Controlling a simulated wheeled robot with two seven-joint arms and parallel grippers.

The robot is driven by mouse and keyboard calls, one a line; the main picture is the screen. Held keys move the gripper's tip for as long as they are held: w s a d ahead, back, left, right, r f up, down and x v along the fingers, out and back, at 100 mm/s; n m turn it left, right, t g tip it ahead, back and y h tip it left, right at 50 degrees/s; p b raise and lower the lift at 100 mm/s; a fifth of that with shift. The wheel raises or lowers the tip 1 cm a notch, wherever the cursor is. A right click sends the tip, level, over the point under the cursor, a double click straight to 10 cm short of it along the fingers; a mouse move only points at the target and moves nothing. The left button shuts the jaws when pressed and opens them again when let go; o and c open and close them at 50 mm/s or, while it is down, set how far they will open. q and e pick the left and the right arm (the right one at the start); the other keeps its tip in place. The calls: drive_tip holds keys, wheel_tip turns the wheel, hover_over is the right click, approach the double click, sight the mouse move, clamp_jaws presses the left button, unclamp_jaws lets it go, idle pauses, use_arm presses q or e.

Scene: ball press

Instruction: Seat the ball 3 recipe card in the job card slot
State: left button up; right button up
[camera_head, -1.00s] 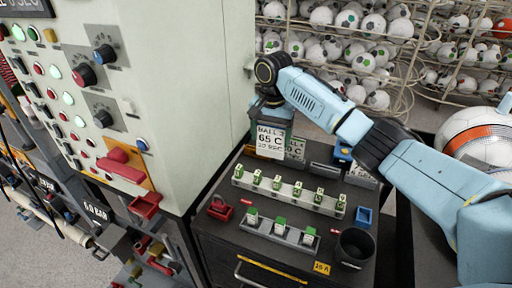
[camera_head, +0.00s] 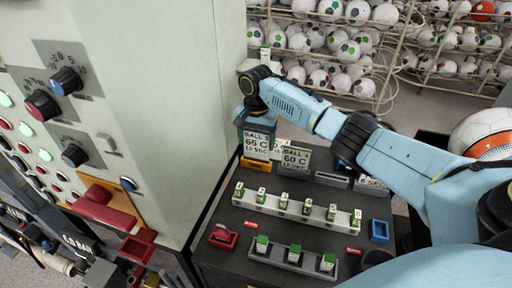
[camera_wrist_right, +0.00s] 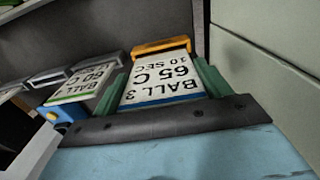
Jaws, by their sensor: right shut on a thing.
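The ball 3 recipe card (camera_head: 257,144), white with "65 C, 10 SEC", is upright in my right gripper (camera_head: 256,127). In the right wrist view the card (camera_wrist_right: 162,82) lies between two green fingers shut on it. A yellow holder (camera_head: 255,163), which looks like the job card slot, is at the card's lower end. The right wrist view shows this holder (camera_wrist_right: 160,47) just beyond the card's far end. I cannot tell whether the card's edge is inside it. My left gripper is out of view.
The ball 4 card (camera_head: 295,158) stands in a grey holder close to the right. More holders line the bench back. A rack of small green-topped blocks (camera_head: 296,207) lies in front. The pale machine wall (camera_head: 185,110) is close on the left.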

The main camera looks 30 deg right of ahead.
sight(256, 151)
wheel_tip(256, 151, down, 3)
drive_tip(key=shift+f, duration=0.25)
drive_tip(key=o, duration=1)
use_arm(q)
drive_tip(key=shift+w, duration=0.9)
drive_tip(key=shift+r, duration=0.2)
use_arm(e)
wheel_tip(256, 151, up, 12)
drive_tip(key=shift+r, duration=0.2)
